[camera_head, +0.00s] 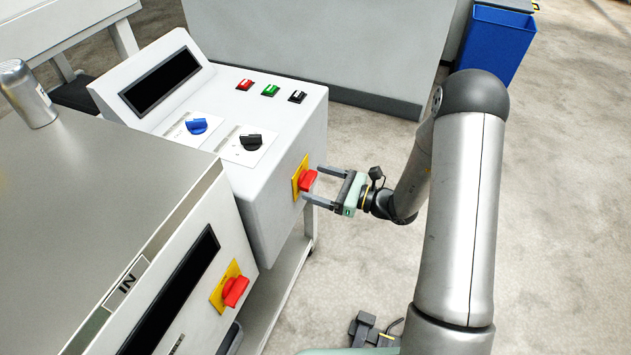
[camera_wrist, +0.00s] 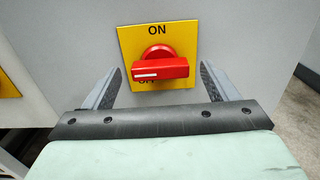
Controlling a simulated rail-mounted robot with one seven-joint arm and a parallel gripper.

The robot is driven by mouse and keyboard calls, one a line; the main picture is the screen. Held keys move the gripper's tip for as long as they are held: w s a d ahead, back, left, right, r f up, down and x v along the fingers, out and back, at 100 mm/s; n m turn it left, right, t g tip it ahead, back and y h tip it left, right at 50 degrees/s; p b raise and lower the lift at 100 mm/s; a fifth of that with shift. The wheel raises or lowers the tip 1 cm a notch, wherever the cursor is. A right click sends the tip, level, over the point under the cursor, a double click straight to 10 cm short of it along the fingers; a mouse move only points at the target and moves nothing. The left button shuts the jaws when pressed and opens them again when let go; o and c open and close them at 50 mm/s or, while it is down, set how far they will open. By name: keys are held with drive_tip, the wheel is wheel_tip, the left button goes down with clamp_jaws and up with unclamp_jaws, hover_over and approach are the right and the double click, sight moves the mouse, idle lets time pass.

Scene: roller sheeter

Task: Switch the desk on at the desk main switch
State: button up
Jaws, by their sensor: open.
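The desk main switch is a red rotary handle (camera_head: 308,181) on a yellow plate (camera_head: 296,172), on the right side wall of the white control desk (camera_head: 285,150). In the wrist view the red handle (camera_wrist: 160,69) lies horizontal, its white mark at the left end. The plate (camera_wrist: 184,36) reads ON at the top; lettering below, probably OFF, is partly hidden by the handle. My gripper (camera_head: 311,184) is open at the switch. In the wrist view its fingers (camera_wrist: 160,71) stand left and right of the handle, with a visible gap on each side.
The desk top carries a blue knob (camera_head: 196,126), a black knob (camera_head: 251,141), several small buttons and a dark display (camera_head: 160,82). A second red switch (camera_head: 235,290) on yellow is on the nearer machine (camera_head: 130,170). A metal can (camera_head: 27,93) stands on it.

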drive_tip(key=shift+x, duration=0.75)
drive_tip(key=c, duration=1)
